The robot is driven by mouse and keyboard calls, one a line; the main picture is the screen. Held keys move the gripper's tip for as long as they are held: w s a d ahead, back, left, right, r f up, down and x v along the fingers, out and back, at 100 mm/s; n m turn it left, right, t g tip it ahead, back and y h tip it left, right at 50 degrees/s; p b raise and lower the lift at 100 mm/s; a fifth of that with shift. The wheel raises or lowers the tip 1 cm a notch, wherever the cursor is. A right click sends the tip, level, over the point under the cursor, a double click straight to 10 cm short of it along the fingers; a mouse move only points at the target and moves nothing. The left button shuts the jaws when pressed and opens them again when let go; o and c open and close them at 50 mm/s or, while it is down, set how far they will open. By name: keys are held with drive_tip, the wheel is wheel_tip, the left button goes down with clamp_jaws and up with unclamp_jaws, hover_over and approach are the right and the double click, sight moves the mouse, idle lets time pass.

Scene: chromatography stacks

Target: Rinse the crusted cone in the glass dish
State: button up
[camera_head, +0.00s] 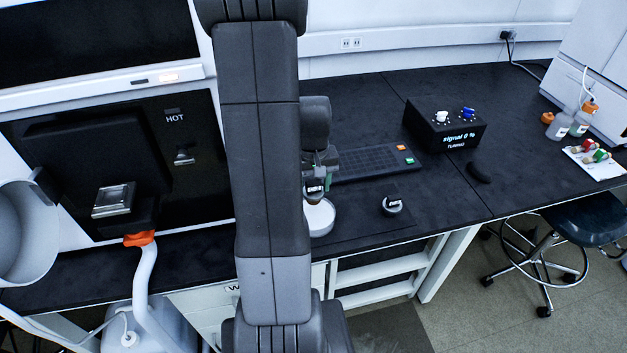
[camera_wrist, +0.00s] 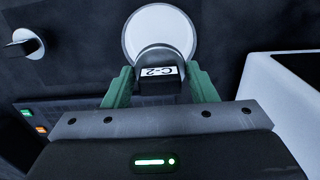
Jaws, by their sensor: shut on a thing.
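My gripper (camera_head: 321,166) is shut on a dark piece with a white label reading C-2 (camera_wrist: 157,74), held between its two green fingers. I take this piece to be the cone; no crust can be made out on it. It also shows in the head view (camera_head: 314,189). A round, pale dish (camera_wrist: 160,22) lies directly beyond the held piece in the wrist view, and shows on the bench in the head view (camera_head: 319,219).
A dark, light-topped round piece (camera_head: 392,206) stands on the mat right of the dish. Behind lie a keypad-like panel (camera_head: 370,163) and a black box reading "signal 0 %" (camera_head: 445,125). A black unit marked HOT (camera_head: 185,195) stands left. Bench between is clear.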

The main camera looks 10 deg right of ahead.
drive_tip(key=shift+d+f+b, duration=0.15)
drive_tip(key=shift+f+b, duration=0.15)
drive_tip(key=shift+f, duration=0.2)
drive_tip(key=shift+f+b, duration=2.9)
drive_tip(key=shift+f, duration=0.85)
drive_tip(key=shift+f, duration=0.1)
drive_tip(key=shift+r+p, duration=3.75)
drive_tip(key=shift+r, duration=1.35)
